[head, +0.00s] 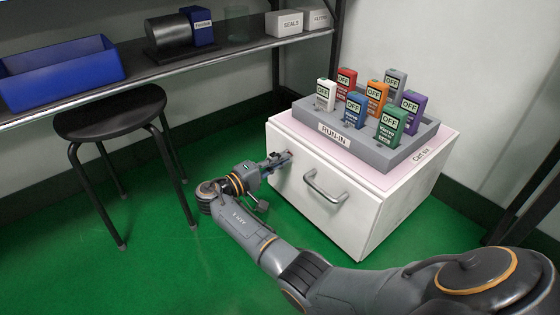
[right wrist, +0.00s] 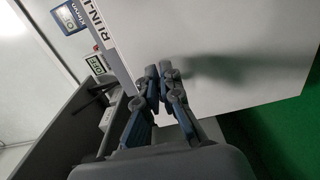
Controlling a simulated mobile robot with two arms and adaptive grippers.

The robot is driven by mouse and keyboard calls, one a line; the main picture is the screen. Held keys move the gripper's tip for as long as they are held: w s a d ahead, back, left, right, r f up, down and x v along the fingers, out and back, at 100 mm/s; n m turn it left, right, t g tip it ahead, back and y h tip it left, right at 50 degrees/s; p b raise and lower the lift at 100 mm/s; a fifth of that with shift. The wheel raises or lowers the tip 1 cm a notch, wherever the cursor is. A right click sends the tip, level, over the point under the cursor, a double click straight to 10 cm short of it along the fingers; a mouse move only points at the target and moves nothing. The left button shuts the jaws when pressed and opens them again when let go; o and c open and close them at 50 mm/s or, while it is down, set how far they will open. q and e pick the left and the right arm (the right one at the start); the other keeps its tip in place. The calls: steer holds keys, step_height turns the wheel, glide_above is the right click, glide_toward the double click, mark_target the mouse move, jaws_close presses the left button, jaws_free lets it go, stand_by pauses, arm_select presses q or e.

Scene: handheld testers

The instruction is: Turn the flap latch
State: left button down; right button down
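My right gripper (head: 283,159) is at the upper left of the white cabinet's front (head: 330,205), left of its bar handle (head: 324,187). In the right wrist view its two fingertips (right wrist: 159,73) are close together in front of the white panel (right wrist: 235,55), with a very narrow gap. A small reddish spot shows by the fingertips in the head view. The flap latch cannot be made out clearly. The fingers hide that spot, so I cannot tell whether they hold it. My left gripper is not in view.
A grey RUN-IN tray (head: 333,132) with several coloured testers marked OFF stands on the cabinet. A black stool (head: 110,115) is to the left, under a shelf (head: 180,70) with a blue bin (head: 60,75) and boxes.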

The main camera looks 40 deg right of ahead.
steer(key=shift+w, duration=0.1)
steer(key=c, duration=1.5)
jaws_free()
steer(key=a, duration=0.8)
steer(key=s+a, duration=0.1)
steer(key=a, duration=0.3)
